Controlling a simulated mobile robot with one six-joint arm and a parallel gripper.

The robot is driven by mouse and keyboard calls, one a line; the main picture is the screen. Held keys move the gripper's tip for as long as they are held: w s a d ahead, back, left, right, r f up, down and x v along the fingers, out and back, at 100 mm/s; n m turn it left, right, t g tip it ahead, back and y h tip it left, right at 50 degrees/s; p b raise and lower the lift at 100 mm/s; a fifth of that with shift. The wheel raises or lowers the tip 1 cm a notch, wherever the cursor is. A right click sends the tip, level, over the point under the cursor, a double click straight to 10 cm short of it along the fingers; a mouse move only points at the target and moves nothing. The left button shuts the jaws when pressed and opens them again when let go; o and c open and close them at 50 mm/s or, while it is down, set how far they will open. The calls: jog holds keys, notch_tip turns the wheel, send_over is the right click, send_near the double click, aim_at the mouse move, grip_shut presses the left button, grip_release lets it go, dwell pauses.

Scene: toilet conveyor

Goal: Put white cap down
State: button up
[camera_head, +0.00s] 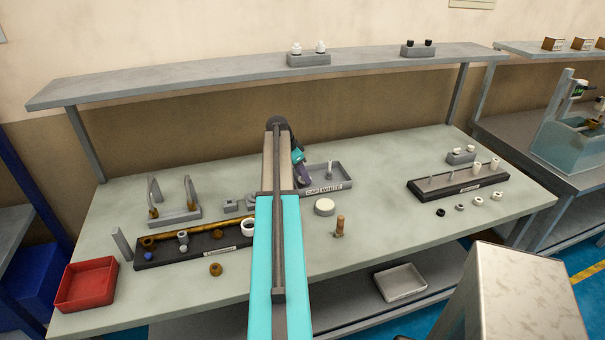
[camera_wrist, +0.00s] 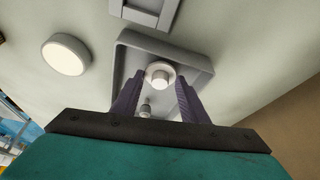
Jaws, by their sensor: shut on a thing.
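My gripper (camera_wrist: 161,78) is over a grey tray (camera_wrist: 204,66) in the wrist view, its purple fingers on either side of a small round white cap (camera_wrist: 160,70). It is shut on the cap, which appears above the tray's floor; the exact height cannot be told. In the head view my gripper (camera_head: 300,170) is at the left end of the same tray (camera_head: 345,184), which has a white label on its front. The cap is hidden there. A small grey peg-like part (camera_head: 329,171) stands in the tray, and a similar part (camera_wrist: 146,109) shows between the fingers.
A round white disc (camera_head: 324,207) and a brass part (camera_head: 339,227) stand in front of the tray. A black rack (camera_head: 458,185) with pegs is at right, small rings before it. A dark parts tray (camera_head: 195,246) and red bin (camera_head: 87,284) are at left. A shelf (camera_head: 200,82) overhangs behind.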

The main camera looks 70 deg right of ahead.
jog(key=shift+f, duration=0.1)
jog(key=o, duration=1.1)
jog(key=shift+o, duration=0.2)
jog(key=shift+r, duration=0.2)
jog(key=b+v, duration=0.3)
jog(key=v, duration=0.8)
jog(key=shift+w+r+b, duration=0.25)
jog(key=shift+r+b, duration=0.05)
jog(key=shift+r, duration=0.05)
jog(key=shift+a, duration=0.1)
